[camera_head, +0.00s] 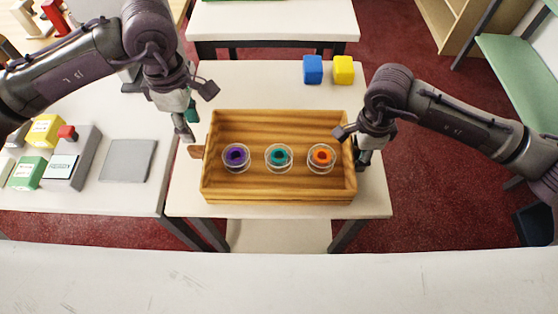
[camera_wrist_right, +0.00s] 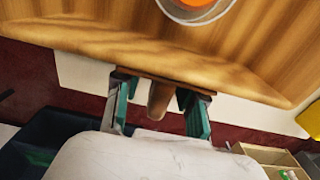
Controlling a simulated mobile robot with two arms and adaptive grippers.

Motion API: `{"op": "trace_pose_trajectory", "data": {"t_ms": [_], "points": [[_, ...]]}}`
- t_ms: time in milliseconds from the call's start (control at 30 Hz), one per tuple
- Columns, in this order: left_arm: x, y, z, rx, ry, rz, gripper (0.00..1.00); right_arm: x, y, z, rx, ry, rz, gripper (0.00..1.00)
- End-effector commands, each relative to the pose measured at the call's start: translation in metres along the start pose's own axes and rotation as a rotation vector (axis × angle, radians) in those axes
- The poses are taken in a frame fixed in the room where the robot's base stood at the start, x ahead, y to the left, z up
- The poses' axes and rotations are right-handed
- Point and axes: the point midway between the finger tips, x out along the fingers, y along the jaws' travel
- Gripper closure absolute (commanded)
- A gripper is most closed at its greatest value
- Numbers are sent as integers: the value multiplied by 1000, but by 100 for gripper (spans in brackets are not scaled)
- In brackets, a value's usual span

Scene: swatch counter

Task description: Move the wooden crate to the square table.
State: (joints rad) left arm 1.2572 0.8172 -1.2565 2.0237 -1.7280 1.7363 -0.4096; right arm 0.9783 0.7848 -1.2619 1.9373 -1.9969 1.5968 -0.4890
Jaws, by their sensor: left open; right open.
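The wooden crate (camera_head: 280,197) stands on a white table (camera_head: 376,200) in the middle of the head view. It holds three clear round dishes with purple (camera_head: 236,157), teal (camera_head: 279,158) and orange (camera_head: 321,157) contents. A handle (camera_head: 196,152) sticks out of its left side. My left gripper (camera_head: 187,124) is open and empty, just above and behind that handle. My right gripper (camera_head: 362,155) is at the crate's right side. In the right wrist view it is open, its fingers on either side of the right handle (camera_wrist_right: 160,100). I cannot tell which table is the square one.
A blue block (camera_head: 313,69) and a yellow block (camera_head: 343,70) stand behind the crate. Another white table (camera_head: 272,22) is further back. A left-hand table holds boxes and a grey plate (camera_head: 127,160). A pale surface (camera_head: 280,280) crosses the front. Red floor lies between.

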Motion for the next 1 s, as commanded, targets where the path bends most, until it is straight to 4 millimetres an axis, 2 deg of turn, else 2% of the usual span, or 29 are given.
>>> {"op": "trace_pose_trajectory", "data": {"t_ms": [167, 267, 500, 700, 833, 1000], "points": [[-7, 0, 0, 1, 0, 0, 59, -9, -1, 0, 0, 0, -2, 59], [-7, 0, 0, 1, 0, -1, 59, -26, -1, 0, -1, -1, -4, 59], [-6, 0, 0, 1, 0, 0, 59, -78, -1, 0, -1, -1, -4, 59], [-6, 0, 0, 1, 0, 0, 59, -109, -1, 0, 0, 0, -3, 59], [-6, 0, 0, 1, 0, 0, 59, -118, 0, 0, -1, 0, -1, 59], [-6, 0, 0, 1, 0, 0, 59, -120, 0, 0, 0, 1, 0, 59]]}}
